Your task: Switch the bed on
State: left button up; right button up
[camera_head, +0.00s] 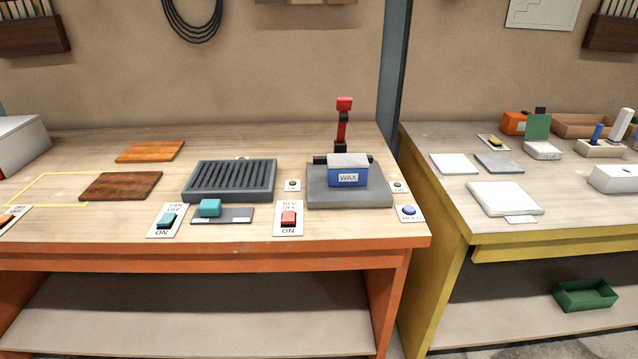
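A white switch plate (288,231) lies near the front edge of the orange bench. It carries a red rocker switch (288,217), with a small label that seems to read BED OFF above it and ON below it. I cannot tell for sure which way the rocker is tipped. A dark grey slab (348,199) sits behind it to the right, with a blue WAX tub (348,177) and a red-topped lever (343,122). A dark ribbed block (231,180) sits to the left. Neither of my grippers is in view.
A FAN switch plate with a teal rocker (166,220) lies to the left, beside a teal block (210,208) on a grey strip. A blue HOLD button (408,210) is at the right corner. Brown boards (121,186) lie left. A yellow bench (455,215) stands right, across a gap.

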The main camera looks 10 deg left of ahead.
aim_at(288, 217)
jog(key=k, duration=1.3)
jog(key=z, duration=0.55)
jog(key=i, duration=1.8)
jog(key=u, duration=0.65)
